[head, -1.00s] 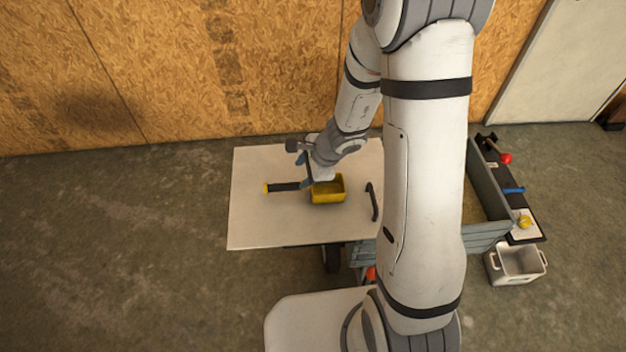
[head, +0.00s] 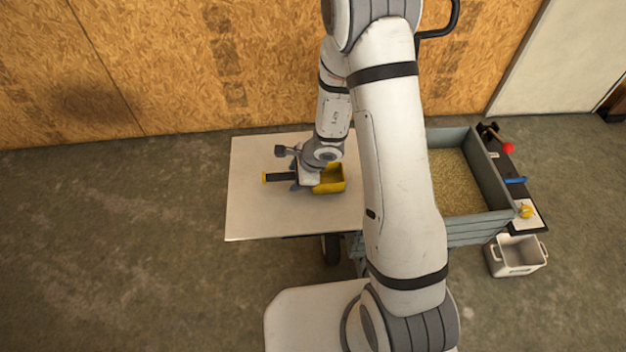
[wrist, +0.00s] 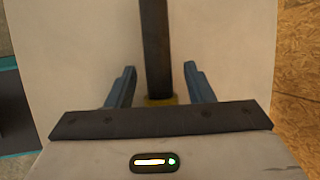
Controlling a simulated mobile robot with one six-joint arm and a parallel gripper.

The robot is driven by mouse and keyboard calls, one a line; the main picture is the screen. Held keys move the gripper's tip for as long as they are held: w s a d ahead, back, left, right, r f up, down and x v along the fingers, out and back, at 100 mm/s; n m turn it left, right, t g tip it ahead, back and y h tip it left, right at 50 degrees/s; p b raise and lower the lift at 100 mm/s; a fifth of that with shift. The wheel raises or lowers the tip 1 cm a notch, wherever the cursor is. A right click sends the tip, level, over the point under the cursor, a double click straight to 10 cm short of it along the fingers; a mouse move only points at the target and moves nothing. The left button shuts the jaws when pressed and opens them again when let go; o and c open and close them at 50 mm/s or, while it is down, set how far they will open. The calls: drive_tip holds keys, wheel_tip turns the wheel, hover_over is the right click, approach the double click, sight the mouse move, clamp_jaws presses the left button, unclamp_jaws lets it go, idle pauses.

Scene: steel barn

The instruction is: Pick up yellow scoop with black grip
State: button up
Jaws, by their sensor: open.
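The yellow scoop (head: 331,182) lies on the white table top (head: 252,215), its black grip (head: 279,177) pointing left with a yellow end cap. My gripper (head: 295,178) is over the scoop where the grip meets the yellow body. In the wrist view the black grip (wrist: 155,50) runs between the two blue fingers of my gripper (wrist: 158,88), with a gap on each side. The jaws are open. A bit of yellow shows at the grip's base; most of the scoop body is hidden below my gripper there.
A grey bin (head: 483,226) filled with grain-like material stands right of the table, partly behind my arm. A narrow shelf with small tools (head: 515,181) runs along its right side. A white bucket (head: 516,256) stands on the floor. The table's left part is clear.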

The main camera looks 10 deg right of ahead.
drive_tip(key=shift+c, duration=0.5)
drive_tip(key=c, duration=0.9)
wheel_tip(320, 180, up, 10)
drive_tip(key=p, duration=0.4)
drive_tip(key=shift+r, duration=0.1)
drive_tip(key=o, duration=0.4)
drive_tip(key=c, duration=0.4)
